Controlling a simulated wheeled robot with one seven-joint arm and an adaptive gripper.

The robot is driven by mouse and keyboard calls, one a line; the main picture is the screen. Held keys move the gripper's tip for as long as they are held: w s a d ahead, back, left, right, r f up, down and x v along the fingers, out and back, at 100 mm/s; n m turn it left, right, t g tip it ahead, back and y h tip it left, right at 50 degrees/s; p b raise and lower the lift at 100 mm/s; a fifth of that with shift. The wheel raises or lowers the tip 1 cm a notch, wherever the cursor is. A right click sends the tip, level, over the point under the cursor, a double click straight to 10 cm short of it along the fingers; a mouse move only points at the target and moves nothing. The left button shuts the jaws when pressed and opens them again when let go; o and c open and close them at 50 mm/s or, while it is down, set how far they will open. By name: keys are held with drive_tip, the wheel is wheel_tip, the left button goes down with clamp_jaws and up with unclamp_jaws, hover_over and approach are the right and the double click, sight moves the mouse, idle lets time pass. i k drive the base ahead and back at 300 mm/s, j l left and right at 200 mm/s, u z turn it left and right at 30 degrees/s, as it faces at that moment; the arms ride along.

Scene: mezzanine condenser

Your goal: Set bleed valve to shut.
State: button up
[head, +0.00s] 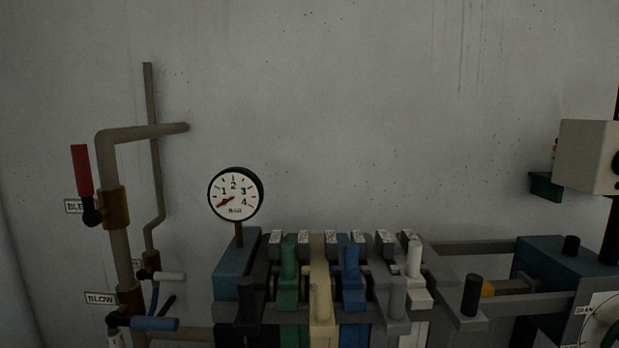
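The bleed valve is at the left in the head view. Its red lever (82,170) stands nearly upright, roughly along the vertical pipe (119,245), and joins a dark pivot beside the brass-brown valve body (115,207). A label (73,206) behind the pivot is partly covered; "BLE" can be read. My gripper is not in view, so its state and its distance from the lever do not show.
Below is a blue lever (155,324), lying sideways, with a "BLOW" label (100,298). A white lever (169,276) is close by. A round gauge (235,194) and a row of coloured clamps (322,290) stand right. The wall (350,120) above is mostly bare.

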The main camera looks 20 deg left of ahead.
sight(92, 218)
drive_tip(key=u, duration=1.7)
